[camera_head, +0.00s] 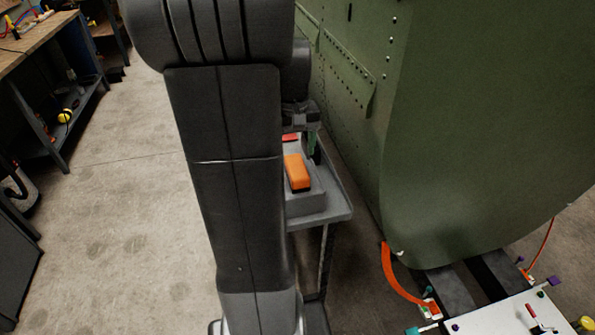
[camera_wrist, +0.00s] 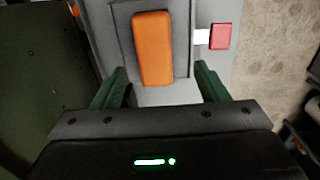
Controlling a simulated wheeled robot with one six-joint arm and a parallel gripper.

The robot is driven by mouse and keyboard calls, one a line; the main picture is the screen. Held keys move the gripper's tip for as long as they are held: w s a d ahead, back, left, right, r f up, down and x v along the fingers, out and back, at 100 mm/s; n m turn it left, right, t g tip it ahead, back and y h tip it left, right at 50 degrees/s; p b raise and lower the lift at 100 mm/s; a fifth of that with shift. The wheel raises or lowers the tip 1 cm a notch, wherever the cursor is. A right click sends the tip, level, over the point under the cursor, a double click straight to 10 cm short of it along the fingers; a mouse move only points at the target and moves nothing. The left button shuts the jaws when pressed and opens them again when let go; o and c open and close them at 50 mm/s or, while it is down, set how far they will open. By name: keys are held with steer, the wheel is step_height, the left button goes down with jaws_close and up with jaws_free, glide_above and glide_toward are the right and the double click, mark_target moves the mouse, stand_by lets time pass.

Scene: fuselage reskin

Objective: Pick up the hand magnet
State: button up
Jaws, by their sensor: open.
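An orange block with rounded edges, probably the hand magnet (camera_wrist: 152,48), lies in a grey recessed holder on a small stand. In the head view the orange block (camera_head: 297,172) shows just right of my arm. My gripper (camera_wrist: 160,75) is open, with its two green fingers apart and nothing between them. In the wrist view the block lies beyond the fingertips, between their lines. In the head view my gripper (camera_head: 312,146) is partly hidden by my arm, just behind the block.
A red block (camera_wrist: 221,36) with a white patch beside it sits right of the holder in the wrist view. The grey stand (camera_head: 335,212) is close to the green fuselage skin (camera_head: 480,120). A workbench (camera_head: 35,45) stands at the left. Open floor (camera_head: 125,200) lies between.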

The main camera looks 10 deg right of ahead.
mark_target(297, 165)
steer(key=f, duration=0.6)
steer(key=shift+s+d+f, duration=0.1)
steer(key=shift+d+f, duration=0.15)
steer(key=shift+d, duration=0.15)
steer(key=c, duration=1.2)
step_height(297, 165, up, 10)
steer(key=shift+r, duration=0.1)
steer(key=shift+c, duration=0.2)
